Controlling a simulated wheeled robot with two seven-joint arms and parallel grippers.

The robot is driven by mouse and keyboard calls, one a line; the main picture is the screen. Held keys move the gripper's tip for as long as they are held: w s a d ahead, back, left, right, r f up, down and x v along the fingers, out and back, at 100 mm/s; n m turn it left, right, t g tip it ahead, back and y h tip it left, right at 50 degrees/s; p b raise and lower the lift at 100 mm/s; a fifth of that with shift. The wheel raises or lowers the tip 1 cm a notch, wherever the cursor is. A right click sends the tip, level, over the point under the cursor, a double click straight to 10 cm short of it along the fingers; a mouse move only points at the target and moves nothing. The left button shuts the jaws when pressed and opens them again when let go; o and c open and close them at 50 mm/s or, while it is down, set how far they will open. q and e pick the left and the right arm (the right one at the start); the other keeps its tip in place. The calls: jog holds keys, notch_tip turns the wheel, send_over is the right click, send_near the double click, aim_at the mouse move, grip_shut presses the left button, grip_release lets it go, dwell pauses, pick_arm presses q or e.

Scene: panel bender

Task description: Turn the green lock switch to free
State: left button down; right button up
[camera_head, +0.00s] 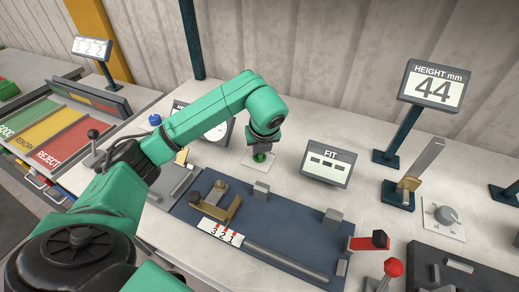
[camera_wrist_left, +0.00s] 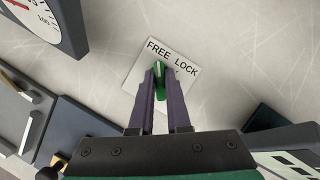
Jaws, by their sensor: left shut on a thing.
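The green lock switch (camera_wrist_left: 160,88) sits on a pale plate (camera_wrist_left: 136,82) printed FREE and LOCK in the left wrist view. Its handle runs nearly up and down in that view, and its light-marked end lies just below the word FREE. My left gripper (camera_wrist_left: 161,76) is shut on the switch handle, with one dark finger on each side. In the head view the green switch (camera_head: 260,157) shows just under my left gripper (camera_head: 260,151), behind the blue fixture board. The fingers cover part of the switch. My right gripper is in neither view.
A dial gauge (camera_head: 216,131) stands left of the switch, partly behind my arm. The FIT display (camera_head: 327,164) stands to the right. The blue fixture board (camera_head: 262,218) with clamps and blocks lies in front. The HEIGHT display (camera_head: 435,86) reads 44.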

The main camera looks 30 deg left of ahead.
aim_at(262, 155)
pick_arm(q)
jog(key=shift+r, duration=0.1)
jog(key=c, duration=0.9)
grip_release()
jog(key=b+v, duration=0.1)
jog(key=v, duration=0.4)
jog(key=shift+d+r, duration=0.1)
jog(key=shift+r, duration=0.1)
jog(key=p+v, duration=0.3)
jog(key=v, duration=0.6)
jog(key=shift+s, duration=0.15)
